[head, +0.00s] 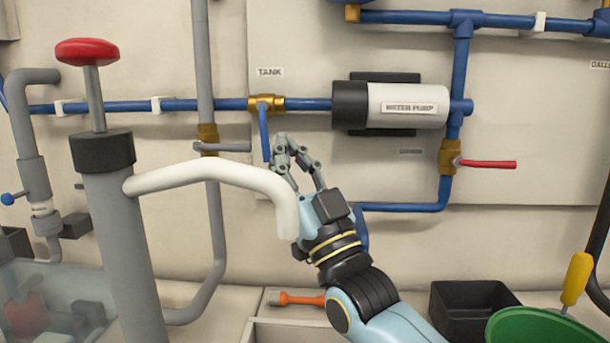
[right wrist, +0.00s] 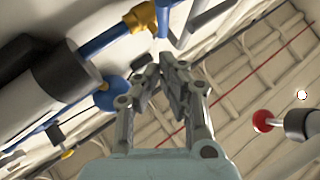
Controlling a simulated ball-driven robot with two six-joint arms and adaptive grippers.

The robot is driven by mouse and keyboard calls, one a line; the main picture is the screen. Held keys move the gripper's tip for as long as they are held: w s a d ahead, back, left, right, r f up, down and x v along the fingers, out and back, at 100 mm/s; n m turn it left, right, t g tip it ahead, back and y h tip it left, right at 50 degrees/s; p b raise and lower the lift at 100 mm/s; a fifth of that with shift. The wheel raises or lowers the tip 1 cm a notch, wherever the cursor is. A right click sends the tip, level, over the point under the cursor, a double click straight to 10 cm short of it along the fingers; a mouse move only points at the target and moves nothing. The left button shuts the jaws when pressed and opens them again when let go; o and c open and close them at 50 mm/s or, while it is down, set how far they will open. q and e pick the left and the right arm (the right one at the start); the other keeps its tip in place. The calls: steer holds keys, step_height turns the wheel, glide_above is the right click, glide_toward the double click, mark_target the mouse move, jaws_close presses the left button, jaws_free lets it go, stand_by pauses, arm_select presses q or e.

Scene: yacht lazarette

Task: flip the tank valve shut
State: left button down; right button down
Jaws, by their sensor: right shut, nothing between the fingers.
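The tank valve (head: 265,103) is a brass body on the horizontal blue pipe, under the TANK label. Its blue lever (head: 264,135) points down, across the pipe. My right gripper (head: 282,147) is shut and empty, just right of the lever's lower end. In the right wrist view the shut fingertips (right wrist: 162,65) are below the brass valve body (right wrist: 143,17) and near the blue lever (right wrist: 163,18); I cannot tell whether they touch it. My left gripper is not in view.
A white water pump (head: 408,106) is right of the valve. A red-handled valve (head: 487,164) is farther right. A grey hand pump with a white spout (head: 215,174) stands in front at left. A black bin (head: 470,308) and an orange-handled tool (head: 300,299) lie below.

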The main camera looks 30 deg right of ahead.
mark_target(266, 133)
steer(key=w, duration=0.2)
steer(key=shift+w+d+f, duration=0.1)
steer(key=shift+w+f, duration=0.05)
steer(key=shift+w, duration=0.2)
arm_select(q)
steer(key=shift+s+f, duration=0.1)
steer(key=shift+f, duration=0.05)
arm_select(e)
steer(key=m+h+b, duration=0.1)
steer(key=w+m+h+b, duration=0.1)
steer(key=shift+a+f+t+b, duration=0.3)
steer(key=shift+a+f+b, duration=0.05)
steer(key=shift+f, duration=0.05)
steer(key=shift+r+m+h, duration=0.15)
steer(key=shift+m+h, duration=0.25)
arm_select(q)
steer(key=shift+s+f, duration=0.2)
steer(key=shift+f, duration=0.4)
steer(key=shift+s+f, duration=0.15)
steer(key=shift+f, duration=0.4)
arm_select(e)
steer(key=shift+r, duration=0.1)
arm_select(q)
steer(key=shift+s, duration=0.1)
